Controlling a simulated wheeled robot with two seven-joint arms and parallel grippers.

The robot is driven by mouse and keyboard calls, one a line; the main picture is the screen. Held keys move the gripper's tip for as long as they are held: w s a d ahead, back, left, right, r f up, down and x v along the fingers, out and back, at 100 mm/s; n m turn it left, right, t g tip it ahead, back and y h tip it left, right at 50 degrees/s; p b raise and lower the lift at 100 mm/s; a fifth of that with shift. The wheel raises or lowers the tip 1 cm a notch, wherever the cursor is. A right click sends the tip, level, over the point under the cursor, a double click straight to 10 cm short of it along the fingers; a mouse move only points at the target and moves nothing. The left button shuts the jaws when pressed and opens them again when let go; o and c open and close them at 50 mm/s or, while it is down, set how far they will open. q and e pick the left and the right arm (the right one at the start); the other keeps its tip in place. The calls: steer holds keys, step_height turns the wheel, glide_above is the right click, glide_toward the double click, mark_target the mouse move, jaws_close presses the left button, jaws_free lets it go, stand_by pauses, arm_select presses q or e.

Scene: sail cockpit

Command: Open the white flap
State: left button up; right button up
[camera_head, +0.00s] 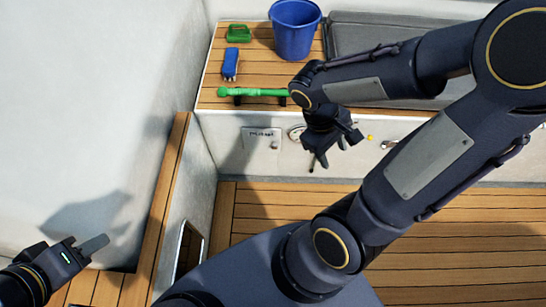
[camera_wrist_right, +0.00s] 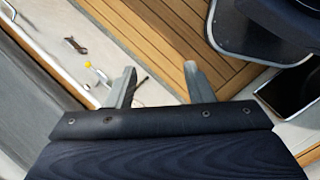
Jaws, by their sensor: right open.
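The white flap (camera_head: 262,138) is a small pale panel with dark lettering, set in the white bench front below the wooden seat. It looks closed and lies flat with the wall. My right gripper (camera_head: 331,160) hangs in front of the bench front, to the right of the flap and apart from it. In the right wrist view its two fingers (camera_wrist_right: 160,82) are spread with nothing between them. I cannot make out the flap in that view. My left gripper (camera_head: 92,246) is at the lower left, far from the flap; its jaw opening cannot be made out.
A round fitting (camera_head: 297,132) sits just right of the flap, partly behind my right arm. A yellow knob (camera_head: 370,138) is further right. A blue bucket (camera_head: 294,30), green winch handle (camera_head: 252,92), blue item (camera_head: 230,64) and green item (camera_head: 238,33) rest on the bench.

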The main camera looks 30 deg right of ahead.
steer(key=w+d+f+n+g+h+b, duration=0.1)
steer(key=w+d+f+n+h+b, duration=0.25)
steer(key=f, duration=0.25)
steer(key=w+d+f+n+h+b, duration=0.2)
steer(key=d+f+h+b, duration=0.15)
steer(key=f, duration=0.35)
steer(key=n+t+b, duration=1.6)
steer(key=n+t, duration=0.3)
steer(key=n, duration=0.3)
glide_toward(275, 148)
steer(key=w, duration=0.2)
steer(key=shift+y, duration=0.3)
steer(key=x, duration=0.2)
steer(key=b+x, duration=0.1)
steer(key=x, duration=0.2)
steer(key=d+x, duration=0.1)
steer(key=x, duration=0.1)
steer(key=shift+s+r, duration=0.1)
steer(key=shift+s, duration=0.05)
arm_select(q)
steer(key=f, duration=2.6)
steer(key=shift+w+f, duration=0.2)
steer(key=shift+f, duration=0.15)
arm_select(e)
jaws_close()
